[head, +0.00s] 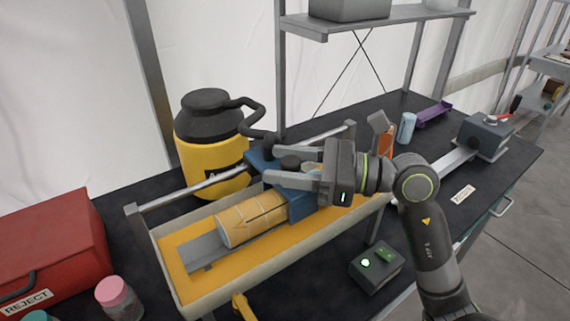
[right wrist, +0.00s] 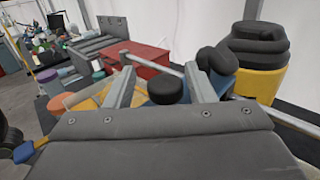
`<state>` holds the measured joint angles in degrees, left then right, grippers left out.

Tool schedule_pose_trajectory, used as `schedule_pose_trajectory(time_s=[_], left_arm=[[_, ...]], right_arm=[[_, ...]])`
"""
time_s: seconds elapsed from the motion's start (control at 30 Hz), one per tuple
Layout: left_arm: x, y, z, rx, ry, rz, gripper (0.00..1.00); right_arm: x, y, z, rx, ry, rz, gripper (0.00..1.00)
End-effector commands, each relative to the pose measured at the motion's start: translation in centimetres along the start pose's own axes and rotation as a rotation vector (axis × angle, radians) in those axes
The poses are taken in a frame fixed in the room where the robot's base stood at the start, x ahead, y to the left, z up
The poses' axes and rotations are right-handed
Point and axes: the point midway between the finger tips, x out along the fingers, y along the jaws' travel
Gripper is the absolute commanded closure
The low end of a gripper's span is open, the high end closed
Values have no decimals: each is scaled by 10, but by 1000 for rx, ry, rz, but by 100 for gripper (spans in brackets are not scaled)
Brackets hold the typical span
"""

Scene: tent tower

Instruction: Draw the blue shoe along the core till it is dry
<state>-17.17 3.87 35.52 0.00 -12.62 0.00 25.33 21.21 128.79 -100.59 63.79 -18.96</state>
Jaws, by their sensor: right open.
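The blue shoe (head: 264,162) sits over the right part of the pale yellow, ribbed core (head: 250,220), which lies in a long tray (head: 172,262) with a yellow-orange inside. A dark round knob (head: 290,162) stands at the shoe. My right gripper (head: 272,165) is open, with its fingers around the knob, one on either side. In the right wrist view the knob (right wrist: 168,87) shows between the spread fingertips (right wrist: 160,75), with gaps to them. Whether a finger touches it I cannot tell. My gripper and wrist hide much of the shoe and the core's right end. My left gripper is out of view.
A rail (head: 190,190) runs along the tray's back. Behind it stands a yellow jug (head: 210,150) with a black top. A red REJECT box (head: 50,245) and a pink-lidded jar (head: 116,297) are at left. A green-lit switch box (head: 376,268) lies in front.

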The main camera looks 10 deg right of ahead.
Motion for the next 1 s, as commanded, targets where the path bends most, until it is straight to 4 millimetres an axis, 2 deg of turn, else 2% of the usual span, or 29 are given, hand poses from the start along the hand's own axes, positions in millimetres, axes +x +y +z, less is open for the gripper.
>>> schedule_pose_trajectory(time_s=[0.53,1.0], left_arm=[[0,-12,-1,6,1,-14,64],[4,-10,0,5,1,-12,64]], right_arm=[[-4,0,-1,0,2,0,50],[-48,0,-3,-3,6,-1,50]])
